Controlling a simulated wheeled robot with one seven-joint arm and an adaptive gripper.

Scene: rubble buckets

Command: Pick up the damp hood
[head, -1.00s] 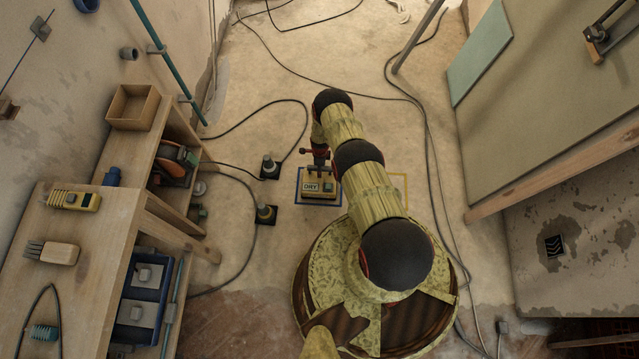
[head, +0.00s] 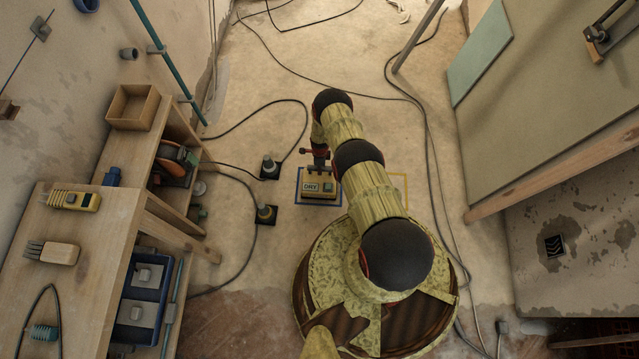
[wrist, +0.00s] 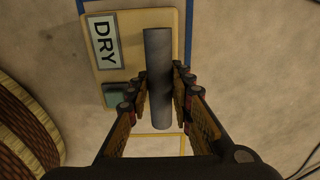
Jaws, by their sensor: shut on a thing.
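My gripper (wrist: 160,90) is shut on a grey round bar (wrist: 158,60), one finger on each side of it in the wrist view. Below the bar is a tan box (wrist: 128,20) with a label reading DRY and a dark green patch. In the head view the box (head: 319,196) is at the blue floor outline, with my gripper (head: 316,158) over its far side. I cannot tell whether the bar is fixed to the box as a handle. Nothing legible is marked damp; the only readable label says DRY.
A yellow floor outline (head: 405,190) lies right of the box, partly behind my arm. Two black-based plugs (head: 269,168) with cables stand to its left. A wooden bench (head: 85,225) lines the left; a board (head: 560,100) leans at right. The far floor is mostly clear except cables.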

